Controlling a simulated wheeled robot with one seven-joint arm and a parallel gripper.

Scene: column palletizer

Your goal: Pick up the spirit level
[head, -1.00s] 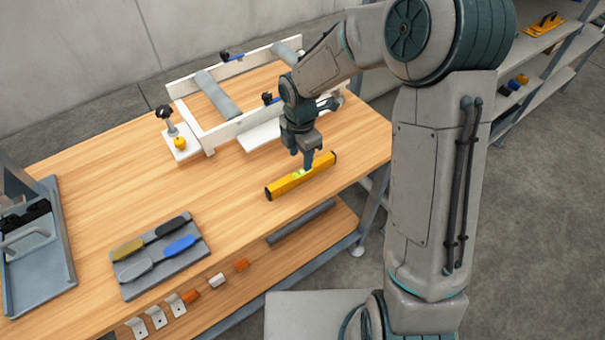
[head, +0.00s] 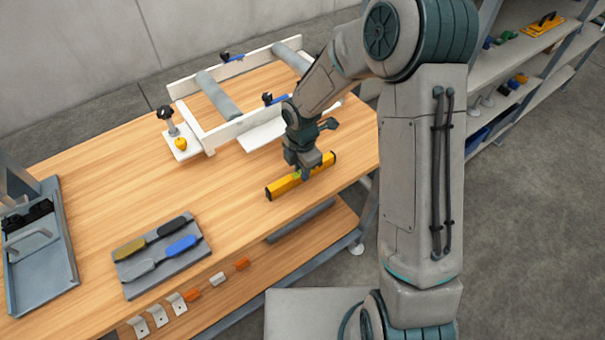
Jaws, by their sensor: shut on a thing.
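The yellow spirit level (head: 283,187) has dark ends and a small green vial near its middle. It lies on the wooden workbench (head: 235,230) near the right front edge. My gripper (head: 303,175) points down over the level's middle and is shut on it. The gripper's body and fingers hide part of the level. I cannot make out any gap between the level and the bench top.
A white frame with grey rollers (head: 220,95) stands behind my gripper. A blue-grey tray (head: 40,265) is at the far left. Bare bench top surrounds the level.

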